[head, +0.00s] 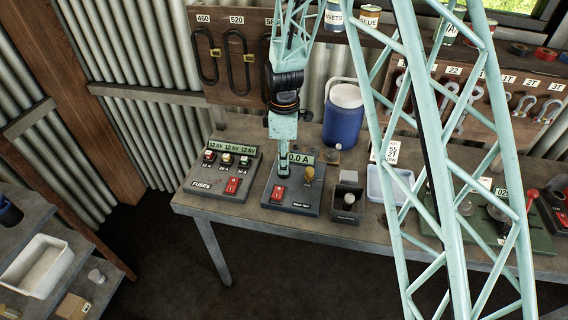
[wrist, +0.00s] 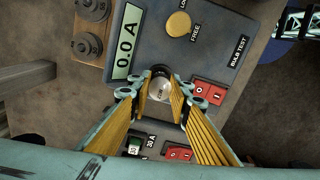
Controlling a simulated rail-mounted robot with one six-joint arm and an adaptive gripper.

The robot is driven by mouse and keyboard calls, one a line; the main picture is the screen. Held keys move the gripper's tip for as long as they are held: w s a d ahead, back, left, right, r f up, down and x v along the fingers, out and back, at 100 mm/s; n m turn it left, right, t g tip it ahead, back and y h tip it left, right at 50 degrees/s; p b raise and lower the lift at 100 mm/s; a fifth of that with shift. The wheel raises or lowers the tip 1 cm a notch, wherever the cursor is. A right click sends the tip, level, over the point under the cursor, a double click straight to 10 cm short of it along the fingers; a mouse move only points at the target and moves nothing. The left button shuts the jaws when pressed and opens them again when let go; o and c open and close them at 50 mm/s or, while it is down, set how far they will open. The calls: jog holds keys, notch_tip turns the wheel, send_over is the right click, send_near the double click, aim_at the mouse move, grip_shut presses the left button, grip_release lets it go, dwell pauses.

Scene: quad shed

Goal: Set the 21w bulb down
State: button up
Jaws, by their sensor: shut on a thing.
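My gripper (head: 284,172) points down over the grey bulb test box (head: 295,207). In the wrist view its yellow-padded fingers (wrist: 160,92) are shut on a small silver bulb (wrist: 160,88), likely the 21w bulb; its marking is too small to read. The bulb is at a dark round socket in the box; I cannot tell whether it is seated. The box (wrist: 205,62) has a display (wrist: 127,42) reading 0.0 A, a red switch (wrist: 207,94), and a brass knob (wrist: 178,24) between labels, one reading FREE. In the head view the gripper hides the bulb.
A fuse box (head: 222,172) stands left of the tester. To the right are a dark bin (head: 347,215) holding a pale bulb-like item, a white tray (head: 374,190), and a green device (head: 520,230). A blue drinks cooler (head: 343,118) stands behind. Bare bench (head: 240,213) shows along the front.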

jog(key=o, duration=0.9)
jog(key=shift+r, duration=0.1)
jog(key=shift+r, duration=6)
jog(key=shift+r, duration=0.1)
